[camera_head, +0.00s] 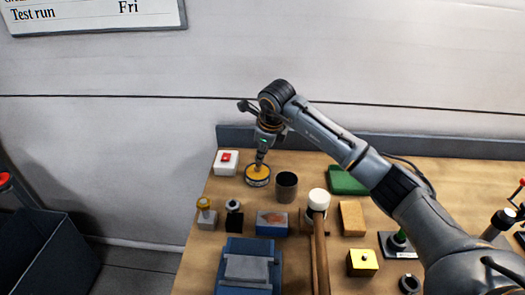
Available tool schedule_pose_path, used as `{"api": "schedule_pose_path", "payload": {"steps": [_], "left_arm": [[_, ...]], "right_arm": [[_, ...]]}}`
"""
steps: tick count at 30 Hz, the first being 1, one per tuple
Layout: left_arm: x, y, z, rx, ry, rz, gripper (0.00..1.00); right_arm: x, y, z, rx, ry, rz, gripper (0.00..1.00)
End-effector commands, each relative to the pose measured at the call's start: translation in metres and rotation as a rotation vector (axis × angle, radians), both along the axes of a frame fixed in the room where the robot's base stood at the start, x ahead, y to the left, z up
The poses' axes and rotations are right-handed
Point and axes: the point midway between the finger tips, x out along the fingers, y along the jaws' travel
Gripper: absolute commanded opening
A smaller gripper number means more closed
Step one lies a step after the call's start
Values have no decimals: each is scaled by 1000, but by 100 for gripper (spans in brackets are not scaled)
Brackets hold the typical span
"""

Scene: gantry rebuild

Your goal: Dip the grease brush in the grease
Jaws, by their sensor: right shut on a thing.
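My right arm reaches in from the right, and its gripper (262,151) points down over the back left of the wooden bench. It is shut on the grease brush (259,160), of which only a short dark part shows below the fingers. The brush stands nearly upright over the round grease tin (258,184), which has yellow grease (251,172) inside. The brush's lower end meets the yellow surface in the picture; I cannot tell how deep it sits. My left gripper is not in view.
A white box with a red button (226,158) stands left of the tin, a dark cup (287,187) to its right. In front are a blue block (272,229), a white-headed mallet (319,199) and a blue vise (233,276).

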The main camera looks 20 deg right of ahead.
Motion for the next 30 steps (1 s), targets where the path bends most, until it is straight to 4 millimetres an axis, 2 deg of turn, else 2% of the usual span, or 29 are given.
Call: {"api": "schedule_pose_path", "payload": {"steps": [21,25,30], "left_arm": [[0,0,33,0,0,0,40],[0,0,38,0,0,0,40],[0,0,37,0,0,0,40]], "right_arm": [[1,0,60,1,-3,-1,0],[0,0,68,0,-3,0,0],[0,0,69,-1,-2,0,0]]}}
